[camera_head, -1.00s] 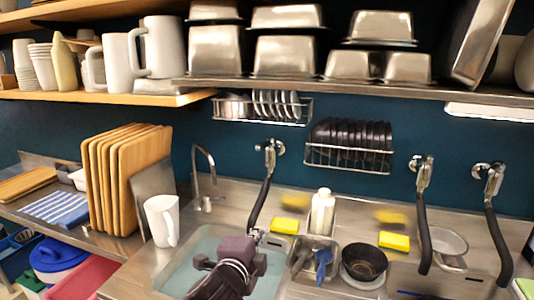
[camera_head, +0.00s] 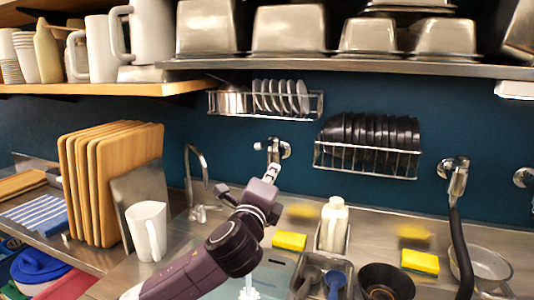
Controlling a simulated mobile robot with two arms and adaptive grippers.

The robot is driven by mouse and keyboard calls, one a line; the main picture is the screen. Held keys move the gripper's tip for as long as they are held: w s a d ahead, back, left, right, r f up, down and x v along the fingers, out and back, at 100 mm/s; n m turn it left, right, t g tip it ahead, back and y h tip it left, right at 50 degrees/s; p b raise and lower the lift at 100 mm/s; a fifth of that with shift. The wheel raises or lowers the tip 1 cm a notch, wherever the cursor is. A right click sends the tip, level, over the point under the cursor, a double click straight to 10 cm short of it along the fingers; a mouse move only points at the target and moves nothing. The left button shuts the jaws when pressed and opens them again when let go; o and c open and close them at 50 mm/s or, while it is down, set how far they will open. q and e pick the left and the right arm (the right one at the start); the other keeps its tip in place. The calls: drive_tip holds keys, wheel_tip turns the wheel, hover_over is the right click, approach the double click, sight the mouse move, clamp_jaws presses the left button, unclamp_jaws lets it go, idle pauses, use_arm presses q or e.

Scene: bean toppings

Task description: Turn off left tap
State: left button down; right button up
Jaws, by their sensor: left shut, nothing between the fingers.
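The left tap (camera_head: 285,150) is a chrome wall fitting on the blue wall, under the small plate rack. My left arm rises from the bottom and covers the tap's dark hose. My left gripper (camera_head: 271,173) is at the lower part of this tap, its fingers shut with nothing between them. I cannot tell whether they touch the tap. A pale streak with a white splash (camera_head: 249,292), looking like running water, shows below my arm over the sink. My right gripper is not in view.
A curved chrome faucet (camera_head: 196,172) and a white jug (camera_head: 147,232) stand left of my arm. A white bottle (camera_head: 334,224), yellow sponges (camera_head: 289,241) and a dark bowl (camera_head: 386,283) are to the right. A metal shelf (camera_head: 350,68) spans above.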

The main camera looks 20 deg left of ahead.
sight(267, 144)
use_arm(q)
drive_tip(key=w+a+r+p, duration=0.1)
drive_tip(key=w+a+p, duration=0.2)
drive_tip(key=w, duration=0.5)
drive_tip(key=shift+a+r, duration=0.4)
drive_tip(key=shift+a, duration=0.1)
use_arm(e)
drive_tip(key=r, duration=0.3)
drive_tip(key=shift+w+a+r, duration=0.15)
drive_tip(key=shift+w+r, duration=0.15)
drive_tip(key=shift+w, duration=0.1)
